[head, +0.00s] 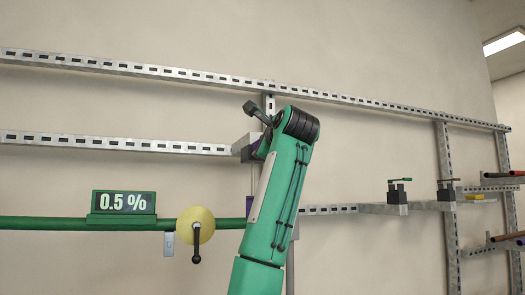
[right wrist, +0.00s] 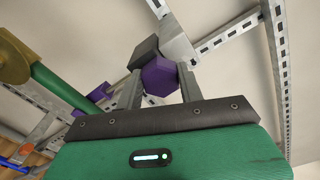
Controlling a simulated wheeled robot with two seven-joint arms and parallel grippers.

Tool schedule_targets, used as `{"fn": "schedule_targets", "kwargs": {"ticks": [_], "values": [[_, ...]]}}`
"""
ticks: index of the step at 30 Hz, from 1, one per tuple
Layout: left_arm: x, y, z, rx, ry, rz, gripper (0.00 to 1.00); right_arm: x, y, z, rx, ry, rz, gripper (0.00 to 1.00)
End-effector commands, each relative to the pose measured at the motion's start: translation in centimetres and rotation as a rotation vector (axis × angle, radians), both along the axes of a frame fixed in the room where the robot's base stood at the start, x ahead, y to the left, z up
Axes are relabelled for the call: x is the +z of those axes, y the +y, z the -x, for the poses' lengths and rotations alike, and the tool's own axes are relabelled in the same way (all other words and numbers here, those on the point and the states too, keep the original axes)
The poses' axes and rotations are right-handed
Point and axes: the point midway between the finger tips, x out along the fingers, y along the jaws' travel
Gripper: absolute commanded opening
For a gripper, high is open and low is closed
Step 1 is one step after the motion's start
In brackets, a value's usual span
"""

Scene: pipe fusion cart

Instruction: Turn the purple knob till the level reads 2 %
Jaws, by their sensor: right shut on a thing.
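The level display (head: 123,202) in the head view reads 0.5 %. The purple knob (right wrist: 161,76) shows in the right wrist view as a faceted block in front of a dark housing. My right gripper (right wrist: 160,82) has one grey finger on each side of it and is shut on it. In the head view my green right arm hides the knob and the gripper's jaws. My left gripper is not in view.
A green pipe (head: 45,223) runs below the display, with a yellow round part (head: 195,225) and its black handle to the right. A smaller purple part (right wrist: 98,92) shows beside the knob. Slotted metal rails (head: 110,142) cross the wall. Black clamps (head: 397,194) stand at right.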

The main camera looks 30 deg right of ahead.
Motion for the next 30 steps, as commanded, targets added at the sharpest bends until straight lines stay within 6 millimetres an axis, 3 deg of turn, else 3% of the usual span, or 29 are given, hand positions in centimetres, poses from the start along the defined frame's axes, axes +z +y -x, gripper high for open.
{"fn": "schedule_targets", "kwargs": {"ticks": [30], "values": [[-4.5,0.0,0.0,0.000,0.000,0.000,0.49,-0.8,-0.1,-0.1,0.000,0.229,0.937,0.15]]}}
